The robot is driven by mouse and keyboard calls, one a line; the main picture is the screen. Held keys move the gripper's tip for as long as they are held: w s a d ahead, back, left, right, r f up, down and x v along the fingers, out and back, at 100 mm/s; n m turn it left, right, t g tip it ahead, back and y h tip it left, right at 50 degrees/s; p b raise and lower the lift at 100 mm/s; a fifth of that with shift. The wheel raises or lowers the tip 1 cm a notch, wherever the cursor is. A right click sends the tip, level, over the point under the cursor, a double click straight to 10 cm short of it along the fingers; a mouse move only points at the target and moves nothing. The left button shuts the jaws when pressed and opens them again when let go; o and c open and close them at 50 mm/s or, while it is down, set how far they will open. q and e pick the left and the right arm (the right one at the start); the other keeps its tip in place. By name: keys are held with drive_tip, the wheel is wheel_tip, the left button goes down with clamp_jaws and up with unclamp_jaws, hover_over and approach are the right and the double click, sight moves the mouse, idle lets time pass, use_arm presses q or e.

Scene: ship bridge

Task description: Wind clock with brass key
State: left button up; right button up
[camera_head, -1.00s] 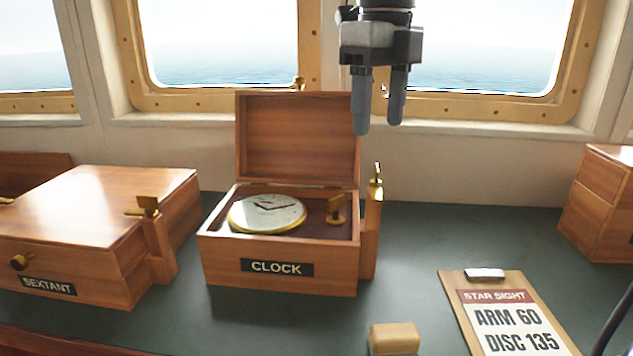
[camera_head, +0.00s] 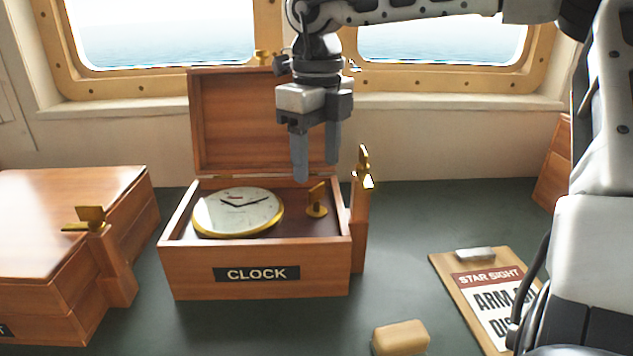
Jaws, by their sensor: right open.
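The clock (camera_head: 238,213) is a white dial with a brass rim, lying face up in an open wooden box (camera_head: 255,272) labelled CLOCK. A brass key-shaped piece (camera_head: 317,201) stands upright in the box, right of the dial. Another brass piece (camera_head: 364,170) stands on a wooden holder (camera_head: 359,228) at the box's right side; I cannot tell which is the winding key. My right gripper (camera_head: 316,172) is open and empty, pointing down just above the brass piece in the box, apart from it. My left gripper is not in view.
The box lid (camera_head: 240,125) stands open behind the clock. A wooden sextant box (camera_head: 70,220) is at left, with a brass piece (camera_head: 86,218) on its side holder. A clipboard (camera_head: 470,290) and a tan block (camera_head: 400,338) lie at right front. Green desk between is clear.

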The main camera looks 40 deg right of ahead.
sight(316, 186)
drive_tip(key=shift+w+f, duration=0.1)
drive_tip(key=shift+f, duration=2.1)
drive_tip(key=shift+c, duration=0.3)
drive_tip(key=c, duration=0.9)
drive_tip(key=n, duration=0.4)
drive_tip(key=shift+b, duration=0.3)
drive_tip(key=shift+n, duration=2.5)
